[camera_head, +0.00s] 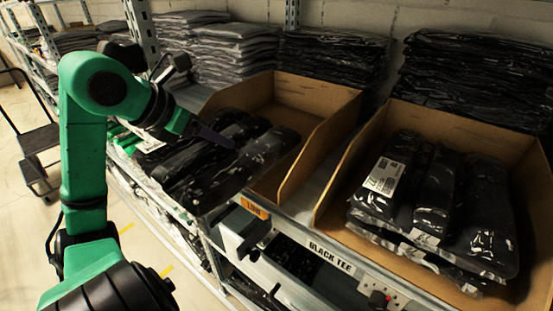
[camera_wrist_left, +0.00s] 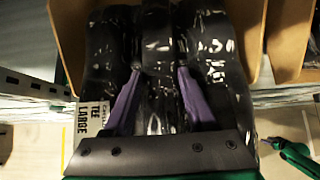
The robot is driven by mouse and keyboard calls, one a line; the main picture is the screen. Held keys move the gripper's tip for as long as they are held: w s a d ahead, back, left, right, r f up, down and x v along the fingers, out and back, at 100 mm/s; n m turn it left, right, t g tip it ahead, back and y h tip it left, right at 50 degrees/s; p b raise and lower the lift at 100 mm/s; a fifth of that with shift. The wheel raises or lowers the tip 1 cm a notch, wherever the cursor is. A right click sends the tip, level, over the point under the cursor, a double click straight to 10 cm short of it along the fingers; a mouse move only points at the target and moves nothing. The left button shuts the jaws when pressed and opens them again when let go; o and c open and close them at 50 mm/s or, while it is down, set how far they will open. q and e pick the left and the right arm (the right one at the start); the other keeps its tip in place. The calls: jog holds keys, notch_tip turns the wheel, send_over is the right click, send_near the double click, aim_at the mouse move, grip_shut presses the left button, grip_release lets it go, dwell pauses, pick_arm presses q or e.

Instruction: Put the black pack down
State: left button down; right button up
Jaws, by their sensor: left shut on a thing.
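The black pack (camera_head: 225,168) is a glossy, plastic-wrapped bundle at the open front of the left cardboard bin (camera_head: 318,140). Part of it overhangs the shelf's front edge. My left gripper (camera_head: 216,138) is shut on it from above. In the left wrist view the purple fingers of the left gripper (camera_wrist_left: 158,78) pinch the middle fold of the black pack (camera_wrist_left: 216,55), and a white label reading TEE LARGE shows at its left. Whether the pack rests on the bin floor is hidden.
A second cardboard bin (camera_head: 450,130) at right holds stacked black packs (camera_head: 432,200). Its shelf label (camera_head: 331,256) reads BLACK TEE. Folded grey and black garments (camera_head: 335,58) fill the shelf behind. A metal upright (camera_head: 141,35) stands behind my left arm. A dark cart (camera_head: 38,140) is at far left.

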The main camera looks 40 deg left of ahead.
pick_arm(q)
jog(key=shift+f, duration=0.95)
jog(key=w+p, duration=0.3)
jog(key=w, duration=0.2)
jog(key=w+r+p, duration=0.1)
jog(key=w+p, duration=0.2)
jog(key=w, duration=0.3)
jog(key=w+p, duration=0.4)
jog(key=w, duration=0.2)
jog(key=shift+w+a+r, duration=0.15)
jog(key=shift+a+r, duration=0.05)
jog(key=shift+r, duration=0.1)
jog(key=shift+w+f, duration=0.2)
jog(key=shift+f, duration=0.1)
notch_tip(320, 180, down, 4)
jog(key=shift+r+p, duration=0.1)
jog(key=shift+p, duration=0.8)
jog(key=shift+f+b, duration=0.3)
jog(key=shift+b, duration=0.1)
jog(key=shift+c, duration=1)
grip_release()
pick_arm(e)
notch_tip(320, 180, up, 10)
jog(key=shift+w, duration=0.15)
jog(key=shift+a+f, duration=0.1)
